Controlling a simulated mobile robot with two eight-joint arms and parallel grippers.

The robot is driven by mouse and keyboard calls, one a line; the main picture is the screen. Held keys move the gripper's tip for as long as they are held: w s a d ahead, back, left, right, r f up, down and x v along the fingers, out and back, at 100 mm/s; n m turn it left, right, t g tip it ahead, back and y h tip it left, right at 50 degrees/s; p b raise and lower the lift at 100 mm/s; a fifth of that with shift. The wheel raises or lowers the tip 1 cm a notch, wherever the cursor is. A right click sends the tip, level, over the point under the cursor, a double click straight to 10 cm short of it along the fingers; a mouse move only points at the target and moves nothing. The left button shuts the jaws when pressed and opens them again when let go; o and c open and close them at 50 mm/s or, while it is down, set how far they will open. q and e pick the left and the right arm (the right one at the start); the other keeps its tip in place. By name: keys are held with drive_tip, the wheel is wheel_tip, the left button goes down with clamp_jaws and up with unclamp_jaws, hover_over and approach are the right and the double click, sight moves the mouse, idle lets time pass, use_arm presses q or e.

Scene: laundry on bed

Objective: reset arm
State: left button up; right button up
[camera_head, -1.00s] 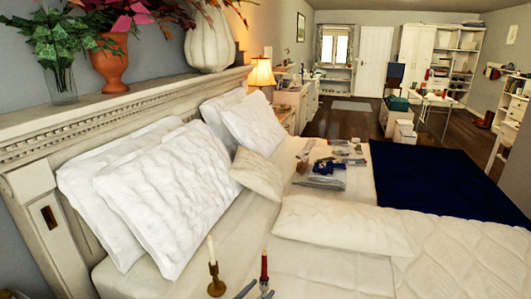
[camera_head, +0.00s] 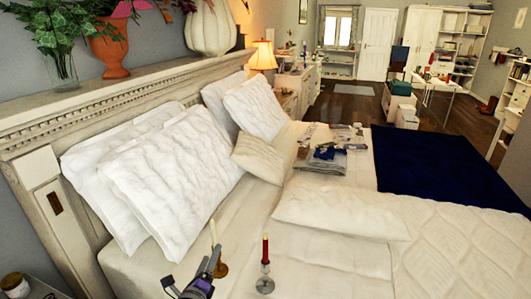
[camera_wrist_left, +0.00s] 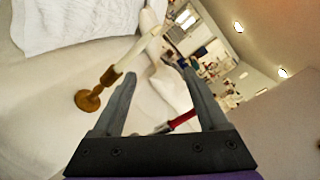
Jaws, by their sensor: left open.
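My left gripper (camera_head: 212,258) shows at the bottom of the head view, above the near part of the bed (camera_head: 325,276). In the left wrist view the two grey fingers of my left gripper (camera_wrist_left: 158,70) stand apart with nothing held between them. A brass candlestick with a white candle (camera_head: 213,233) is beside and partly behind it; the candlestick (camera_wrist_left: 104,84) also shows left of the fingers in the wrist view. A red candle (camera_head: 265,249) in a silver holder stands to the gripper's right. My right gripper is in neither view.
White pillows (camera_head: 172,180) lean on the carved headboard (camera_head: 120,105). Folded clothes (camera_head: 322,159) lie on the bed beyond a flat pillow (camera_head: 340,212). A dark blue blanket (camera_head: 440,170) covers the far right. A jar (camera_head: 15,286) stands at the lower left.

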use_arm(q)
drive_tip(key=s+a+r+n+g+y+p, duration=0.1)
drive_tip(key=s+a+r+n+g+y, duration=0.15)
drive_tip(key=s+n, duration=0.45)
drive_tip(key=s+a+r+n+g+y+p, duration=0.1)
drive_tip(key=s+a+r+n+g+y, duration=0.3)
drive_tip(key=n, duration=0.6)
drive_tip(key=s+d+f+n+g+h, duration=0.1)
drive_tip(key=s+f+n, duration=0.1)
drive_tip(key=s, duration=0.4)
drive_tip(key=s+d+f+n+g+h+p, duration=0.1)
drive_tip(key=s+d+f+n+g, duration=0.1)
drive_tip(key=s+n, duration=0.2)
drive_tip(key=s+d+f+n+g+h, duration=0.2)
drive_tip(key=s+n, duration=0.2)
drive_tip(key=s, duration=0.5)
drive_tip(key=shift+s+p, duration=0.3)
drive_tip(key=shift+p, duration=0.05)
